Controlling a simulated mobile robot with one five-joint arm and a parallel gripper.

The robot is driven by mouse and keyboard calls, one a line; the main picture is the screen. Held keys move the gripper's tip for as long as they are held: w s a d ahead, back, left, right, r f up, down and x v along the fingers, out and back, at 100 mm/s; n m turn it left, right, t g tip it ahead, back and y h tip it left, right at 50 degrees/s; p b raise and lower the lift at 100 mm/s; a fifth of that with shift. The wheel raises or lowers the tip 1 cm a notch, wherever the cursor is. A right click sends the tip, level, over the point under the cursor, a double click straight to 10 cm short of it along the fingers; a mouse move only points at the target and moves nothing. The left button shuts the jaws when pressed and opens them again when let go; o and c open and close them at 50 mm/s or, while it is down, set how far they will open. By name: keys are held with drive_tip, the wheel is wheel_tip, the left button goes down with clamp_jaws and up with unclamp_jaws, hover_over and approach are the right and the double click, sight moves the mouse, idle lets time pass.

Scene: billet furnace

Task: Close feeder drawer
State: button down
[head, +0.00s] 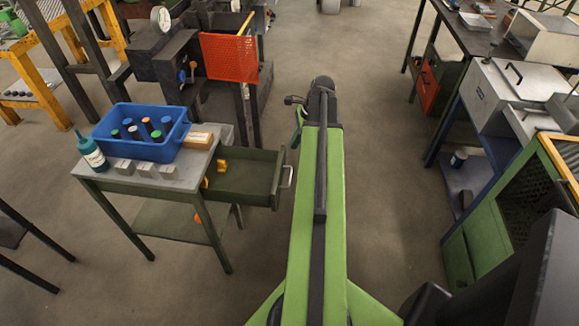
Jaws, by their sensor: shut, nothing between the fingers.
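The feeder drawer (242,177) is a dark green tray that sticks out to the right from under the top of a small green table (186,182). It is pulled well out, and a pale handle (287,177) sits on its right end. Yellow-orange pieces (222,165) show at its inner left end. My gripper (299,120) is at the far end of my green arm, to the right of the drawer and beyond its handle. It appears small and dark there and apart from the handle. It is shut and empty; its fingertips are hard to make out.
A blue bin (110,121) with several coloured cylinders, grey blocks (147,169), a teal bottle (92,152) and a tan box (198,140) stand on the table. A dark machine with a red mesh guard (230,58) is behind. Floor right of my arm is clear.

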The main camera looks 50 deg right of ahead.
drive_tip(key=s+d+m, duration=0.3)
drive_tip(key=s+d, duration=0.1)
drive_tip(key=d, duration=0.1)
drive_tip(key=w+a+f+b, duration=0.4)
drive_tip(key=w+f+b, duration=0.2)
drive_tip(key=f+b, duration=0.3)
drive_tip(key=shift+w+a+f+t+b, duration=0.15)
drive_tip(key=shift+a+f+t+b, duration=0.15)
drive_tip(key=shift+f, duration=0.2)
